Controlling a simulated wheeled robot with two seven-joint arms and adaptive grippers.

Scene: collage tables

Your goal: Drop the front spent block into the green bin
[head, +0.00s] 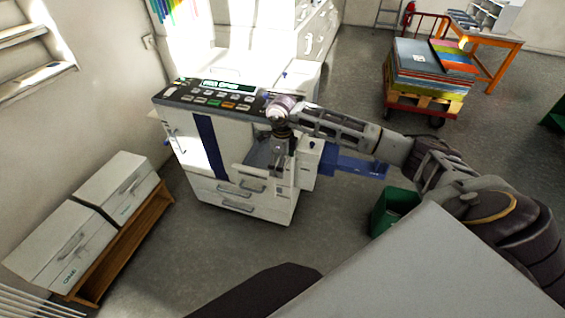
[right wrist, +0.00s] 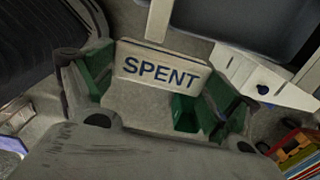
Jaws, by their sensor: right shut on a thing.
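A pale grey block marked SPENT (right wrist: 158,88) sits between the two fingers of my right gripper (right wrist: 160,98) in the right wrist view. The gripper is shut on it. In the head view my right gripper (head: 279,165) points down at the front right of the white printing machine (head: 215,165); the block cannot be made out clearly there. The green bin (head: 380,212) stands on the floor to the right of the machine, partly hidden by my right arm. My left gripper is not in view.
A blue shelf (head: 358,166) juts from the machine's right side, between gripper and bin. A low wooden bench with white boxes (head: 118,190) stands at left. A red trolley (head: 425,104) with stacked sheets is at the back right. Floor in front of the machine is clear.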

